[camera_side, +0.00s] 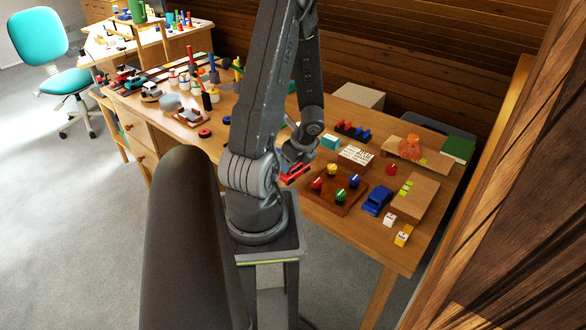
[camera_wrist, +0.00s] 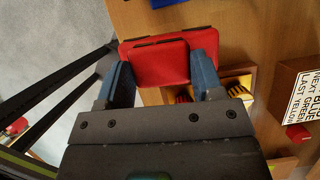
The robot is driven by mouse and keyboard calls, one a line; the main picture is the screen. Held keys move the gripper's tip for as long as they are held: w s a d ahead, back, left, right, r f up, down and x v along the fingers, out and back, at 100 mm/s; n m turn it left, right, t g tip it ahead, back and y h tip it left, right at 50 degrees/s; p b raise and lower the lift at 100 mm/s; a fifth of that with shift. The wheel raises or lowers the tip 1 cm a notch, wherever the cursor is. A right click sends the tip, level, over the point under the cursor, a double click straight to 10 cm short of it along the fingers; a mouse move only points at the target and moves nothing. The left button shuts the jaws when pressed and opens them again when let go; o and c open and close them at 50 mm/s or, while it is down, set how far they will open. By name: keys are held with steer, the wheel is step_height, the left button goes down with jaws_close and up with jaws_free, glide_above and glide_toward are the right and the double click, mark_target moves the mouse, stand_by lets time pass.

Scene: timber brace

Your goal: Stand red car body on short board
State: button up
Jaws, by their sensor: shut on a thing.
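A light wooden board (camera_side: 424,203) with small yellow-green blocks lies at the right of the desk. Another board (camera_side: 437,166), carrying an orange figure, lies behind it. I cannot tell which one is the short board. Both are well to the right of my gripper.
A brown peg tray (camera_side: 324,203) with several coloured knobs stands right of my gripper. A blue car (camera_side: 377,200) sits between tray and board. A printed block (camera_side: 356,155), a red cylinder (camera_side: 391,169) and small cubes (camera_side: 390,219) stand nearby.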

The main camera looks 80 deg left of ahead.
step_height(320, 180, up, 6)
steer(key=shift+r, duration=0.15)
steer(key=shift+w+r, duration=0.15)
steer(key=shift+w, duration=0.1)
steer(key=w+d+r+m+t, duration=0.25)
steer(key=w+m, duration=0.35)
steer(key=w, duration=0.6)
steer(key=w+d+r+m+t, duration=0.25)
steer(key=w+m, duration=0.35)
steer(key=w, duration=0.6)
glide_above(418, 196)
steer(key=shift+m, duration=0.3)
steer(key=shift+f, duration=5.3)
steer(key=shift+f, duration=0.15)
steer(key=o, duration=0.9)
steer(key=shift+y, duration=0.3)
steer(key=shift+o, duration=0.2)
